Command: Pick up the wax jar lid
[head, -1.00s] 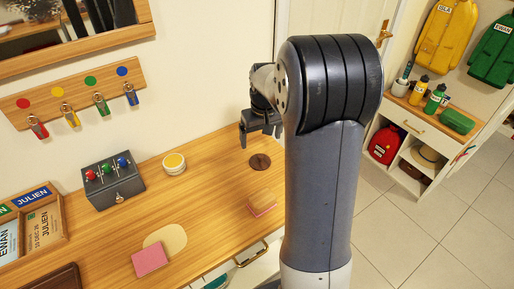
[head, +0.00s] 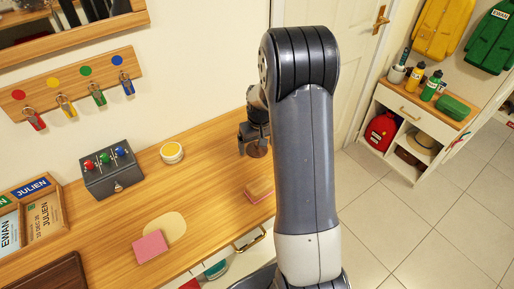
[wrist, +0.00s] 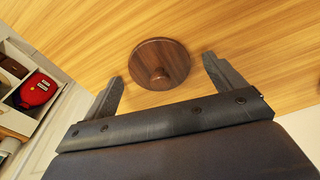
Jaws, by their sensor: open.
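The wax jar lid (wrist: 150,52) is a round, dark brown wooden disc with a small knob. It lies on the wooden counter, knob facing up, and it also shows in the head view (head: 258,152), partly hidden by my gripper. My gripper (wrist: 163,69) is open and empty. In the wrist view its fingertips are on either side of the lid's near edge, with the knob between them; I cannot tell the remaining height. The gripper also shows in the head view (head: 250,146). A round jar with yellow contents (head: 172,152) stands open to the left.
The counter (head: 205,190) is clear around the lid. A pink-topped sponge or block (head: 259,190) lies nearer the front edge. A grey box with coloured knobs (head: 113,177) stands further left. A cubby shelf (head: 405,125) stands at right.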

